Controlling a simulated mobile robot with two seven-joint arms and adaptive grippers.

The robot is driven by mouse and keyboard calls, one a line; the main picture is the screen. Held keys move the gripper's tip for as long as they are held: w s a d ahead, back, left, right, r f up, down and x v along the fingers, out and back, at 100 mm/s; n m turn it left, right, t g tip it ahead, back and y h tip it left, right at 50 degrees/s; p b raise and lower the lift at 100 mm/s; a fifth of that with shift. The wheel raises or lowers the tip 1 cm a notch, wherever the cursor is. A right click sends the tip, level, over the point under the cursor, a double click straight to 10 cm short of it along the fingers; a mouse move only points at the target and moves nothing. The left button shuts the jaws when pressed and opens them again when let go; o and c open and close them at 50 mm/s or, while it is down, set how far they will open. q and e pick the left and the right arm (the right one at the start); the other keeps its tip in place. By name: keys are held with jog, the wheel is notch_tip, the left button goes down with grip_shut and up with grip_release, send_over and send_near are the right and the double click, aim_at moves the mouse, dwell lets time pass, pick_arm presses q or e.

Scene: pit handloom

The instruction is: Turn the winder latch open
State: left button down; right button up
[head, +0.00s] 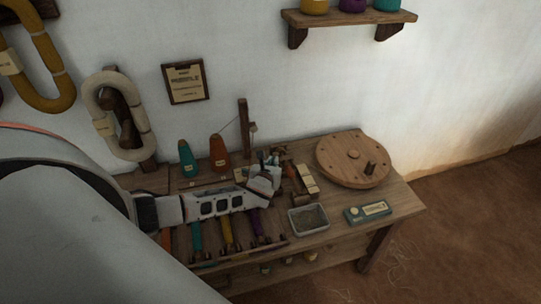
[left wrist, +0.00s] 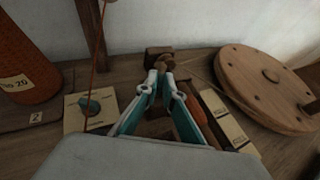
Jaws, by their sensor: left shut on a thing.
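My left gripper (head: 274,160) reaches in from the left over the workbench. In the left wrist view its two fingers (left wrist: 166,68) come together at the tips and are shut on a small brown wooden piece, which looks like the winder latch (left wrist: 164,58). The piece sits by a dark wooden block at the back of the bench. The fingertips cover part of it, so its turn angle is hard to tell. In the head view the gripper hides it. My right gripper is not in view.
A large round wooden wheel (head: 334,166) with a peg lies to the right. An orange cone (head: 218,156) and a teal cone (head: 187,160) stand left. A grey tray (head: 309,232) and a teal box (head: 356,216) lie near the front edge. A teal knob (left wrist: 91,106) sits on a pale plate.

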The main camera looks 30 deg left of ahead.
pick_arm(q)
jog(key=n+g+y, duration=0.2)
jog(key=n+y, duration=0.1)
jog(key=shift+w+d+f, duration=0.15)
jog(key=shift+d, duration=0.25)
jog(key=shift+n+g+y, duration=0.7)
jog(key=shift+n+y, duration=0.3)
jog(key=shift+n, duration=0.1)
jog(key=shift+w+b, duration=0.1)
jog(key=shift+b, duration=0.2)
jog(key=shift+a+n, duration=0.1)
jog(key=shift+n, duration=0.2)
jog(key=c, duration=2.2)
grip_release()
jog(key=v, duration=1.2)
jog(key=shift+w, duration=0.2)
